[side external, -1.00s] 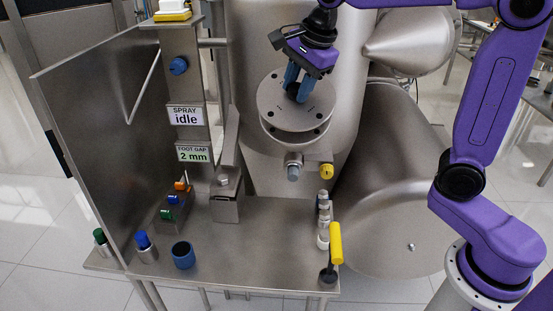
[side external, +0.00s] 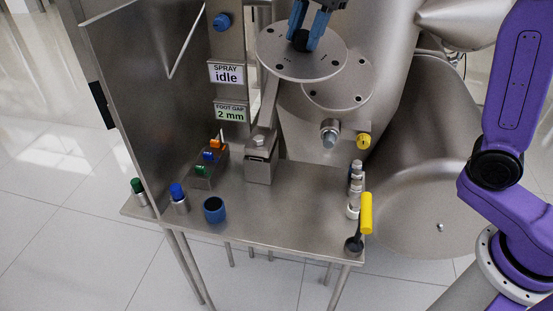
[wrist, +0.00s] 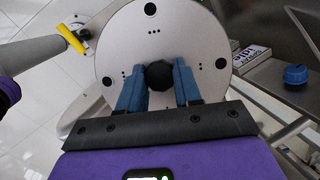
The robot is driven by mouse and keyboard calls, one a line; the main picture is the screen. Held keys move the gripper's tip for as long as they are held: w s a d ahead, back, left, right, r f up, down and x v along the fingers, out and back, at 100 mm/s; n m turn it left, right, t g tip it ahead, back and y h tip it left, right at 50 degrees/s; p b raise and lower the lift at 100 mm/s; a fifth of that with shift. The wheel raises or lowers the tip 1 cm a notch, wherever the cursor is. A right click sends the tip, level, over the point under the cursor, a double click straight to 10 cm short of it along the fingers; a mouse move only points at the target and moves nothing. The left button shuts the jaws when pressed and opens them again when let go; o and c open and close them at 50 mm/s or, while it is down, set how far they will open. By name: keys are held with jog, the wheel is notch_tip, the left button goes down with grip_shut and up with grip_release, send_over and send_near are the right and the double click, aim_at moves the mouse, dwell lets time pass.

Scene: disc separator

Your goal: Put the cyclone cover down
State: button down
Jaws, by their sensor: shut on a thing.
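The cyclone cover (side external: 325,62) is a round grey metal disc with dark holes near its rim and a black knob in the middle. My gripper (side external: 302,36) is shut on the knob and holds the cover up and to the left of the round flange (side external: 350,92) on the metal vessel. The cover hides part of that flange. In the wrist view, the blue fingers (wrist: 158,92) sit on both sides of the black knob (wrist: 158,75), and the cover (wrist: 160,30) faces the camera.
A steel bench (side external: 265,222) stands below, with a blue cup (side external: 214,210), colored switches (side external: 208,156) and a yellow-handled tool (side external: 365,213). A tall metal panel (side external: 140,100) and the sign post (side external: 226,72) stand left of the cover. The bench's front middle is clear.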

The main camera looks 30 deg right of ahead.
aim_at(271, 67)
jog(key=a+n+g, duration=0.1)
jog(key=a, duration=0.1)
jog(key=a+n+g, duration=0.1)
jog(key=a+n, duration=0.2)
jog(key=a, duration=0.1)
jog(key=shift+s+a+g, duration=0.25)
jog(key=shift+g, duration=0.15)
jog(key=shift+f+g, duration=0.5)
jog(key=shift+f, duration=10.2)
jog(key=shift+f+g, duration=0.5)
jog(key=shift+f, duration=10.15)
jog(key=shift+f, duration=0.1)
jog(key=c, duration=0.8)
grip_release()
jog(key=shift+d, duration=0.1)
jog(key=v, duration=1.2)
jog(key=shift+d, duration=0.15)
